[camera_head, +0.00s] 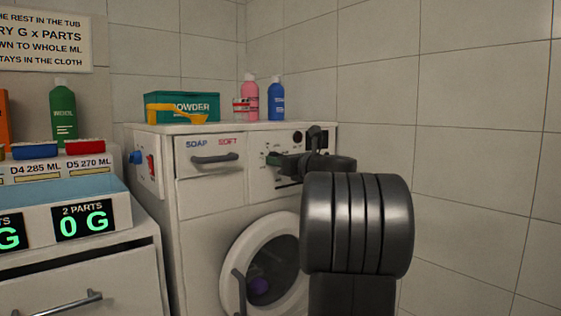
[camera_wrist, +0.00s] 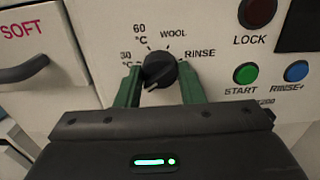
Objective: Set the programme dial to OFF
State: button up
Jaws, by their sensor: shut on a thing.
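The programme dial (camera_wrist: 157,70) is a round black knob on the white washing machine front (camera_head: 212,185). The labels 30 °C, 60 °C, WOOL and RINSE stand around its upper side in the wrist view. Its handle looks tilted, with the lower end towards the bottom left; I cannot tell surely which end is the pointer. My gripper (camera_wrist: 160,78) is shut on the dial, one green finger on its left and one on its right. The panel below the dial is hidden by my gripper, and no OFF label shows. In the head view my gripper (camera_head: 276,160) is at the control panel.
The soap drawer (camera_head: 210,168) is left of the dial, and LOCK (camera_wrist: 257,12), START (camera_wrist: 245,74) and RINSE+ (camera_wrist: 296,71) buttons are to its right. The round door (camera_head: 240,262) is below. Bottles and a powder box (camera_head: 180,103) stand on top.

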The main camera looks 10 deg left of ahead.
jog(key=o, duration=1)
jog(key=p+v, duration=0.2)
jog(key=v, duration=1.2)
jog(key=shift+p, duration=0.4)
jog(key=shift+w+a, duration=0.1)
jog(key=shift+a, duration=0.05)
jog(key=b+x, duration=0.2)
jog(key=x, duration=1.1)
jog(key=shift+w+a+b, duration=0.2)
jog(key=shift+a+b, duration=0.05)
jog(key=shift+b, duration=0.15)
